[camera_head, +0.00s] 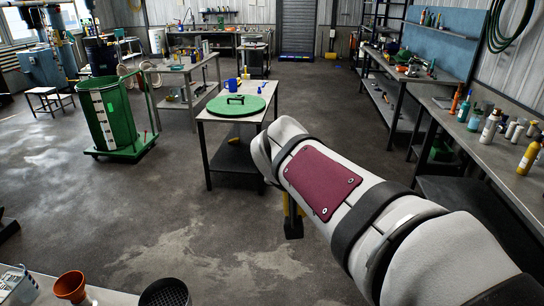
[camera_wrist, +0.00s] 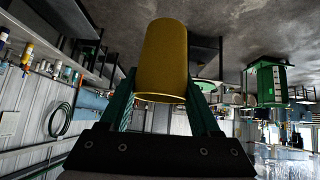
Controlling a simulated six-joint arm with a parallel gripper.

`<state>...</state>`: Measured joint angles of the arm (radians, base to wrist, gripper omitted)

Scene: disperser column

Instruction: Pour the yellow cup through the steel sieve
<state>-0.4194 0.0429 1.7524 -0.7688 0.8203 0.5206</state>
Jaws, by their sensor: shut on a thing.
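The yellow cup (camera_wrist: 163,60) fills the middle of the wrist view. My gripper (camera_wrist: 161,88) is shut on it, with a dark green finger along each side. The cup's contents are hidden. A dark round vessel with a mesh-like inside (camera_head: 165,293) is cut off by the bottom edge of the head view. It may be the steel sieve, but I cannot tell for sure.
An orange-brown pot (camera_head: 70,287) stands on a pale table (camera_head: 108,297) at the bottom left. A small table (camera_head: 212,113) with a green lid (camera_head: 235,106) is ahead. A green bin (camera_head: 108,115) stands left. A bench with bottles (camera_head: 490,150) runs along the right. The middle-left floor is clear.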

